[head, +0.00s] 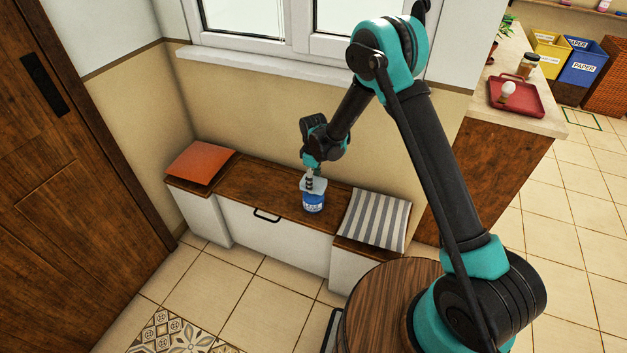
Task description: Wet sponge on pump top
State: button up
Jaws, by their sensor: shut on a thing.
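A small blue container (313,203) with a white label stands upright on the brown bench top. Its wide pale blue-grey top (318,187) looks like the pump top. My gripper (310,185) points down over this top, at or just in front of it. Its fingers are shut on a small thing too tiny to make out. I cannot tell a sponge apart from the fingers and the pale top. Whether the fingertips or the held thing touch the top is also unclear.
The bench (258,190) has an orange cushion (200,163) at left and a striped cushion (374,220) at right. A window sill (270,66) is above. A round wooden table (380,300) stands in front at right. A red tray (517,97) sits on the counter.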

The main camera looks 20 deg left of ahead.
dwell(0.6)
jog(key=shift+r, duration=3.5)
